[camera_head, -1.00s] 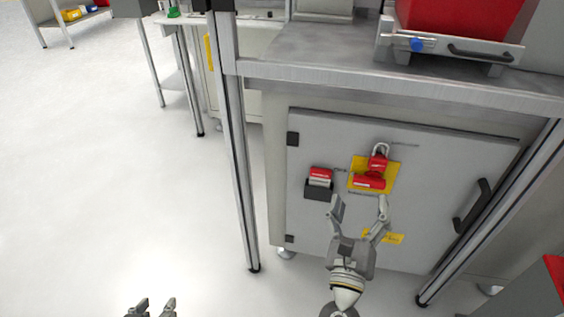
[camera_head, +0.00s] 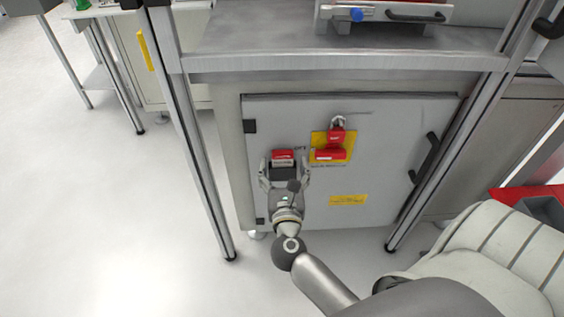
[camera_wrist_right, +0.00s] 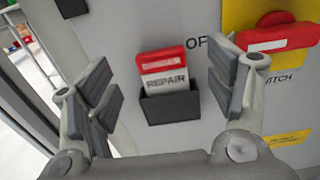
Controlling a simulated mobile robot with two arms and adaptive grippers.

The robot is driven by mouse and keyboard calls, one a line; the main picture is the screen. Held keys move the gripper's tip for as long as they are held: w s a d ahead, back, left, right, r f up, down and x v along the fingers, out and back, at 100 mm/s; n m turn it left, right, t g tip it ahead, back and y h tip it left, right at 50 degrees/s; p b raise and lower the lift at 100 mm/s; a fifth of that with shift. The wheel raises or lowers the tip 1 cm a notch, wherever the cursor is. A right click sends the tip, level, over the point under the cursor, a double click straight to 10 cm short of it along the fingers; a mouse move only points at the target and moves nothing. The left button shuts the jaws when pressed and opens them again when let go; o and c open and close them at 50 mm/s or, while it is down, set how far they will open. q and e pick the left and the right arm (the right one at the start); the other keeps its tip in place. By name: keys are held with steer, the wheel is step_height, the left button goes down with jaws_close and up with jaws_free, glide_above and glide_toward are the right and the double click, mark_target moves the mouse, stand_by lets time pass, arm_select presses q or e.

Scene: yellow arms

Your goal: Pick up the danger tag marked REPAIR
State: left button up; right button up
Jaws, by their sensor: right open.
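The danger tag marked REPAIR (camera_wrist_right: 164,72) is red on top with a pale lower part. It stands in a small black holder (camera_wrist_right: 180,107) on the grey cabinet door, and its red top (camera_head: 283,154) also shows in the head view. My right gripper (camera_head: 285,173) is open in front of the holder. In the right wrist view its fingers (camera_wrist_right: 165,92) stand on either side of the tag, with a gap on both sides; I see no contact. My left gripper is not in view.
A red padlock (camera_head: 336,133) and a red switch handle (camera_head: 330,155) sit on a yellow plate (camera_head: 318,140) right of the tag. The door handle (camera_head: 425,158) is farther right. Metal frame posts (camera_head: 190,140) flank the cabinet, and a worktop edge (camera_head: 340,62) overhangs it.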

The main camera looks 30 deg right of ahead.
mark_target(283, 155)
steer(key=x, duration=0.4)
steer(key=shift+w+d+f, duration=0.2)
steer(key=shift+w, duration=0.1)
steer(key=c, duration=1)
steer(key=shift+r, duration=0.1)
